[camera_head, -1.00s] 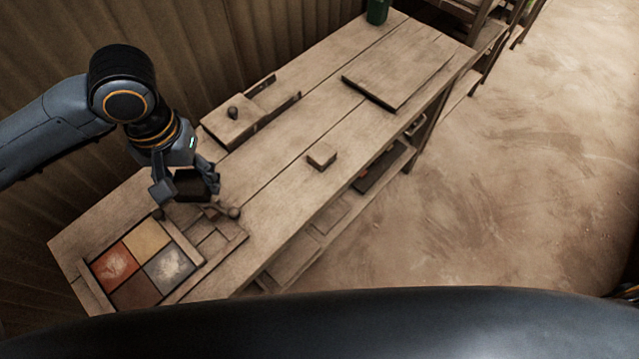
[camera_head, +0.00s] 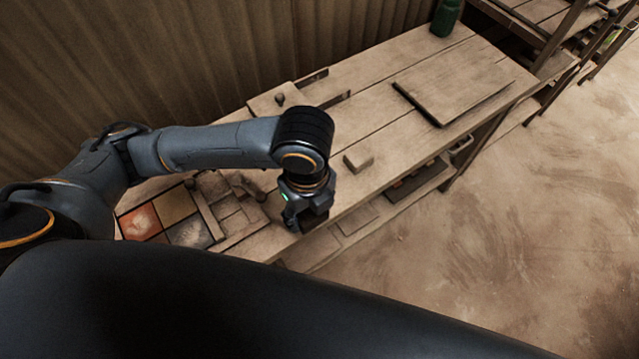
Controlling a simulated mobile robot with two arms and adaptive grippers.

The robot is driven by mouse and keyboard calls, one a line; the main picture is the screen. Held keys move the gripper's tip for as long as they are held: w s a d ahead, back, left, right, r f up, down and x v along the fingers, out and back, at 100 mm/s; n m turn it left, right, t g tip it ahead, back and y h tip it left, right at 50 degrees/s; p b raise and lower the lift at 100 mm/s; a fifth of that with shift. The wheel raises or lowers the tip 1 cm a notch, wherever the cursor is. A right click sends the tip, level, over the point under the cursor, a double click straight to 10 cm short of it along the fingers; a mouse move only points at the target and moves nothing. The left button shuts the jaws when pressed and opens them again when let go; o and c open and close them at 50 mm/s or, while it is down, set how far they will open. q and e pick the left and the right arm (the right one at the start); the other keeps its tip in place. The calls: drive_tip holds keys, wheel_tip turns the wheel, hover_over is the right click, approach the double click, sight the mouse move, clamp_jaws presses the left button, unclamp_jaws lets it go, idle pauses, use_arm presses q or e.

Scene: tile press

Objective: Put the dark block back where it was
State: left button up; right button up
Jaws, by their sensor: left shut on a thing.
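My left gripper (camera_head: 304,216) points down over the front part of the wooden workbench, to the right of the tile frame. It is shut on the dark block (camera_head: 317,220), which is partly hidden by the fingers. I cannot tell whether the block touches the bench or hangs just above it. My right gripper is not in view.
The tile frame (camera_head: 207,217) with coloured tiles lies at the bench's left end, partly behind my arm. A small wooden block (camera_head: 357,162) sits right of the gripper. A flat board (camera_head: 455,88) and a green bottle (camera_head: 445,17) are farther back. Shelves hang below the bench.

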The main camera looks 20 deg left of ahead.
use_arm(q)
drive_tip(key=shift+w+f, duration=0.15)
drive_tip(key=shift+w, duration=0.05)
drive_tip(key=w+f, duration=0.3)
drive_tip(key=w, duration=0.1)
drive_tip(key=w+a+f+p, duration=0.1)
drive_tip(key=w+f, duration=0.2)
drive_tip(key=w, duration=0.1)
drive_tip(key=w+a+f+p, duration=0.1)
drive_tip(key=w+f, duration=0.2)
drive_tip(key=w, duration=0.2)
drive_tip(key=shift+a+f, duration=0.1)
drive_tip(key=shift+f, duration=0.1)
wheel_tip(320, 180, down, 3)
drive_tip(key=shift+w+p, duration=0.1)
drive_tip(key=shift+p, duration=0.55)
drive_tip(key=shift+f, duration=0.2)
drive_tip(key=shift+f, duration=0.2)
drive_tip(key=o, duration=1.1)
